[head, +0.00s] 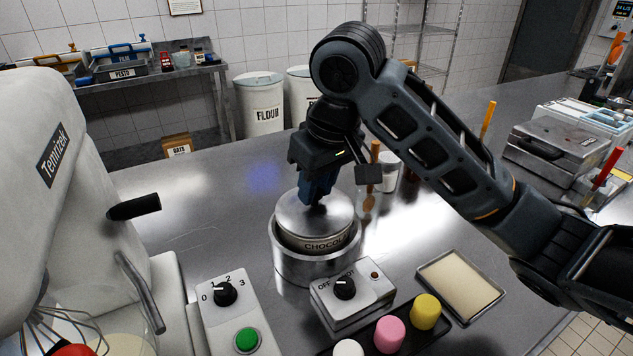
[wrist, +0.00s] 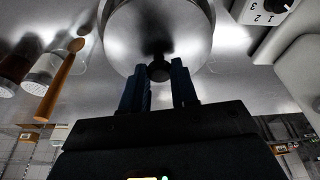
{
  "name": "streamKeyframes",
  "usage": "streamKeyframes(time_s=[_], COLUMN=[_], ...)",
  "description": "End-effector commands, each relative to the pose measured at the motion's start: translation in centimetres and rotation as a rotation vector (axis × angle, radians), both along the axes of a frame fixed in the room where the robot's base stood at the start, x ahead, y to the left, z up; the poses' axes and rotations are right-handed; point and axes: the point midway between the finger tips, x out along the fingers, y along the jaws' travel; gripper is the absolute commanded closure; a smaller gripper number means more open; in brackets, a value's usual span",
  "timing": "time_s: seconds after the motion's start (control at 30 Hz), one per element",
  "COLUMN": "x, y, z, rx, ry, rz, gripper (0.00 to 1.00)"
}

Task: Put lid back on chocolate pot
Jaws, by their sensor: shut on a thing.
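The chocolate pot (head: 304,243) sits inside a larger metal vessel (head: 290,265) on the steel counter; its label is partly visible. The round metal lid (head: 292,214) is at the top of the pot, and from this angle I cannot tell whether it is fully seated. My gripper (head: 318,198) points down from above with its blue fingers shut on the lid's dark knob. In the wrist view the lid (wrist: 125,40) fills the top middle, with the knob (wrist: 159,72) between the fingertips (wrist: 160,85).
A control box (head: 352,293) stands in front of the pot. A wooden spoon (head: 370,190) and a shaker jar (head: 388,172) are behind right. A tray (head: 460,285) and coloured pots (head: 390,333) lie front right. The white mixer (head: 60,190) stands left.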

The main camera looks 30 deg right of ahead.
Motion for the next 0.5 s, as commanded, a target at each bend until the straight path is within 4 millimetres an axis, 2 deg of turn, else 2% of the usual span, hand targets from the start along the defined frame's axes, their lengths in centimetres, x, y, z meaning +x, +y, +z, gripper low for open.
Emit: streamKeyframes(time_s=[0.47,0.5], x=[0.0,0.0], y=[0.0,0.0], z=[-0.01,-0.01], rx=[-0.001,-0.001], ry=[0.0,0.0], rz=[0.0,0.0], gripper=[1.0,0.7])
